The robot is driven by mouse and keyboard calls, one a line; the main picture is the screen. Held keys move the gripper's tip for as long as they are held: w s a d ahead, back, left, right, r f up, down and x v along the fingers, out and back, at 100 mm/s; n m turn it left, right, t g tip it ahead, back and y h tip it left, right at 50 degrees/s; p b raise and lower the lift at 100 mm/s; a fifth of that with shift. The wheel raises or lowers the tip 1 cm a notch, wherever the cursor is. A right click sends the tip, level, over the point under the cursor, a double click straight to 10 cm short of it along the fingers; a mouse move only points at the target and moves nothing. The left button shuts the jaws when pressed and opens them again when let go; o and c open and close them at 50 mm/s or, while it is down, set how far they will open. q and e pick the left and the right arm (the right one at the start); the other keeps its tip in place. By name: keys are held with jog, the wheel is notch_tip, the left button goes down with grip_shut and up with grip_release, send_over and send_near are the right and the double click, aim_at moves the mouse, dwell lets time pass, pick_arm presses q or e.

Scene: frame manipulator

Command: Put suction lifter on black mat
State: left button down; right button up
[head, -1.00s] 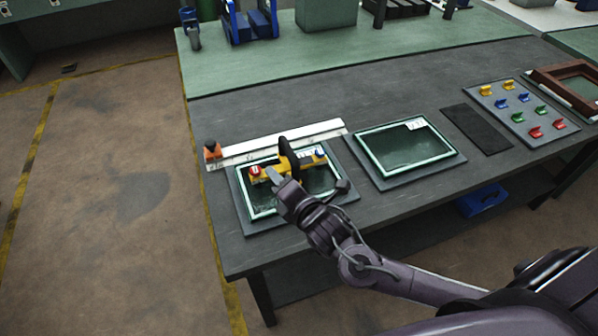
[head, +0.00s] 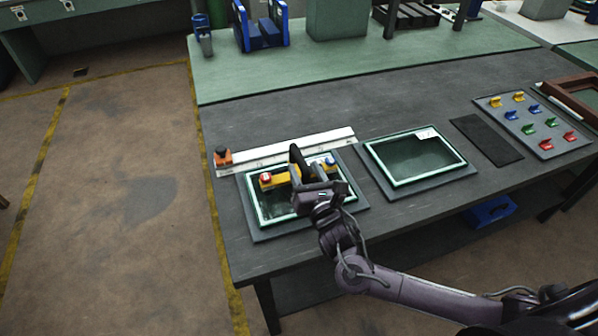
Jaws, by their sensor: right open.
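The suction lifter (head: 273,182) is a yellow bar with a black upright handle and red and blue knobs. It lies across the glass in the left green-framed panel (head: 262,219). My right gripper (head: 313,182) is open at the lifter, right beside its handle. The gripper hides part of the bar, and I cannot tell whether the fingers are around the handle or touching it. The black mat (head: 487,140) is a bare dark rectangle to the right, between the second panel and the grey board of coloured clips. My left gripper is not in view.
A second green-framed panel (head: 420,184) lies between the lifter and the mat. A white ruler bar (head: 300,148) with an orange-and-black piece (head: 222,156) lies behind the left panel. The clip board (head: 553,148) is right of the mat. The back strip of dark table is clear.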

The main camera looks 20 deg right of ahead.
jog(key=shift+w, duration=1.6)
jog(key=shift+c, duration=0.3)
grip_shut()
jog(key=shift+r, duration=0.1)
